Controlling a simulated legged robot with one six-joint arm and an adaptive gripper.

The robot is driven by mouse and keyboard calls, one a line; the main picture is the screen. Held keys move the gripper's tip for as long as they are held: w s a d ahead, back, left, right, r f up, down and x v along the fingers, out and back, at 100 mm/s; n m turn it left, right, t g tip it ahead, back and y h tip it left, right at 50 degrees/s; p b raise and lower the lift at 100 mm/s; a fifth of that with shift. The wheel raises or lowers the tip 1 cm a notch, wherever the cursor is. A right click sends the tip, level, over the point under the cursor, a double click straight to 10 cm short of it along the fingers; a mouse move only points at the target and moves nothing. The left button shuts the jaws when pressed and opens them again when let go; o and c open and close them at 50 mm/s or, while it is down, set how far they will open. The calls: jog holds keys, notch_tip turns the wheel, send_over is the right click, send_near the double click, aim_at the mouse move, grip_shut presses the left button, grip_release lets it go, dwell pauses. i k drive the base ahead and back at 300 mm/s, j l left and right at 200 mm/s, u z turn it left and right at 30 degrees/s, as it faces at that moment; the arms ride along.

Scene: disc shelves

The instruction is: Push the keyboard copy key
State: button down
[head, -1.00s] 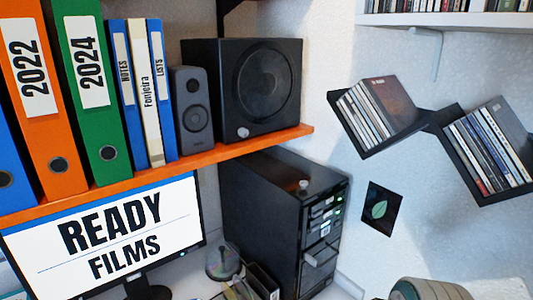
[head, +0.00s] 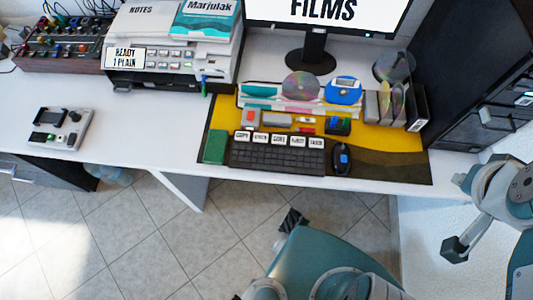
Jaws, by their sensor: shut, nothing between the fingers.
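The black keyboard (head: 277,156) lies near the front edge of the white desk, on a yellow and dark mat. A row of several large white labelled keys runs along its back. The copy key (head: 242,136) is the leftmost, with small dark letters reading "COPY".
A black mouse (head: 342,159) sits right of the keyboard, and a green block (head: 215,147) left of it. Discs and a holder (head: 300,88) stand behind. The monitor stand (head: 310,60) and black computer tower (head: 450,75) are further back. The desk left of the mat is mostly clear.

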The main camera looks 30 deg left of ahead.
aim_at(243, 135)
jog(key=u, duration=1.6)
